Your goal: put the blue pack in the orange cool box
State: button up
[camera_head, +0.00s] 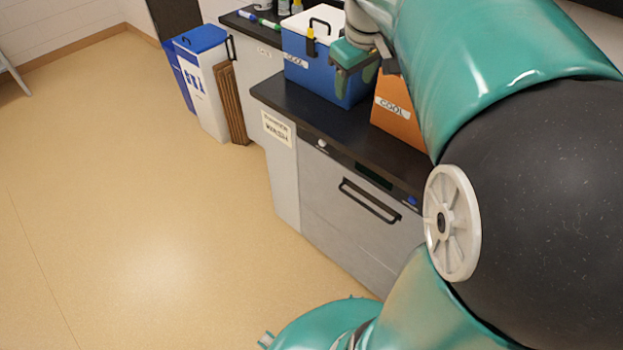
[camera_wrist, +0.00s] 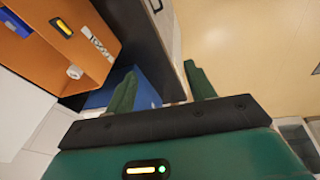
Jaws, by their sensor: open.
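The orange cool box (camera_head: 397,112) stands on the dark counter, partly hidden by my arm in the head view. It also shows at the upper left of the wrist view (camera_wrist: 95,65). A small blue patch (camera_wrist: 18,22), perhaps the blue pack, shows at its open-looking top; I cannot tell for sure. My gripper (camera_head: 355,82) is open, in front of the blue cool box and left of the orange one. In the wrist view its two green fingers (camera_wrist: 160,82) are spread with nothing held between them.
A blue cool box (camera_head: 312,72) with a white lid (camera_head: 312,25) stands left of the orange one; part of it shows below the fingers in the wrist view (camera_wrist: 147,92). The dark counter (camera_head: 330,125) has a bare front strip.

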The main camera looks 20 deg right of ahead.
jog(key=s+a+f+m+t, duration=0.1)
jog(key=s+a+f, duration=0.1)
jog(key=s+a, duration=0.5)
jog(key=s+a+f+m+t+y, duration=0.1)
jog(key=s+a+f, duration=0.2)
jog(key=s+a, duration=0.5)
jog(key=shift+s+a+f+m+t, duration=0.3)
jog(key=shift+a+f+m, duration=0.1)
jog(key=shift+a, duration=0.25)
jog(key=shift+d, duration=0.1)
